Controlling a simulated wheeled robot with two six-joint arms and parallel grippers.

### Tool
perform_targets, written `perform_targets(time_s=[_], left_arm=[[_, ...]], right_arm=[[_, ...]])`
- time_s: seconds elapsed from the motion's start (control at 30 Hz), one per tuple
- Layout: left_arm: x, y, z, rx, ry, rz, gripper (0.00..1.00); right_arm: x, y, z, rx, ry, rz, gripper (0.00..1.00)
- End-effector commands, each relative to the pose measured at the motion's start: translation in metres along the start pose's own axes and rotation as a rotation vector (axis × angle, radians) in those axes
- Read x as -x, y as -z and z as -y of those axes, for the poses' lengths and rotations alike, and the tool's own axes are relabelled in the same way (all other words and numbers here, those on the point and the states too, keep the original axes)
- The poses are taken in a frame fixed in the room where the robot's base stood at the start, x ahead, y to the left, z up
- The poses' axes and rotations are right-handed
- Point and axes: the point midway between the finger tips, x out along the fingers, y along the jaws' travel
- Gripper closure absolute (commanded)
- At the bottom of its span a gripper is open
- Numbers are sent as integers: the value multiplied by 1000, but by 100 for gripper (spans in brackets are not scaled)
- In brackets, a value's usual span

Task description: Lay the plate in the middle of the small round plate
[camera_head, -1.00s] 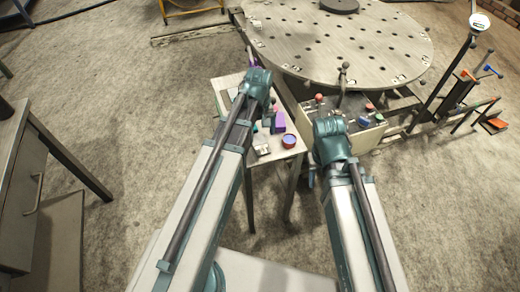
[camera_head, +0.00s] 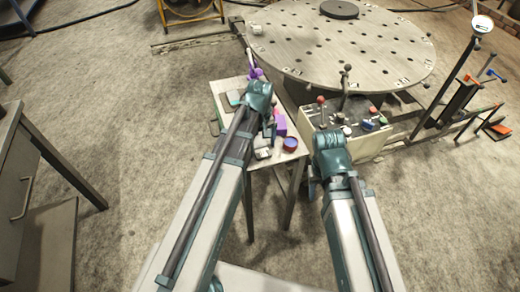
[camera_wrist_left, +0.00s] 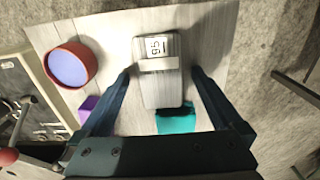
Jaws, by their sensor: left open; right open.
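A grey, round-cornered plate with a white number label (camera_wrist_left: 158,70) lies on a small light side table (camera_wrist_left: 215,45). In the left wrist view it is between the spread fingers of my left gripper (camera_wrist_left: 161,72), which is open and not closed on it. In the head view the plate (camera_head: 263,152) shows just beside my left wrist. A small dark round plate (camera_head: 339,9) lies on the big perforated round table (camera_head: 300,50) at the top. My right gripper (camera_head: 312,182) is mostly hidden behind its wrist; it is right of the side table and apart from the plate.
A red tub with blue inside (camera_wrist_left: 70,65), a purple block (camera_head: 279,124) and a teal piece (camera_wrist_left: 176,119) lie close around the plate. A control box with levers (camera_head: 350,130) stands right of the side table. A grey cabinet (camera_head: 25,180) is at left.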

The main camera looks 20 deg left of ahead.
Motion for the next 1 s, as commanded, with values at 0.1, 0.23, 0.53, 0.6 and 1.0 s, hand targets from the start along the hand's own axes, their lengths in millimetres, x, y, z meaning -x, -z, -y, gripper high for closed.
perform_targets(time_s=[0.1,0.23,0.53,0.6,1.0], left_arm=[[0,0,0,0,0,0,14],[0,0,0,0,0,0,38],[0,0,0,0,0,0,92],[0,0,0,0,0,0,100],[1,0,0,0,0,0,100]], right_arm=[[0,0,0,0,0,0,50],[0,0,0,0,0,0,50],[0,0,0,0,0,0,50],[0,0,0,0,0,0,50],[1,0,0,0,0,0,50]])
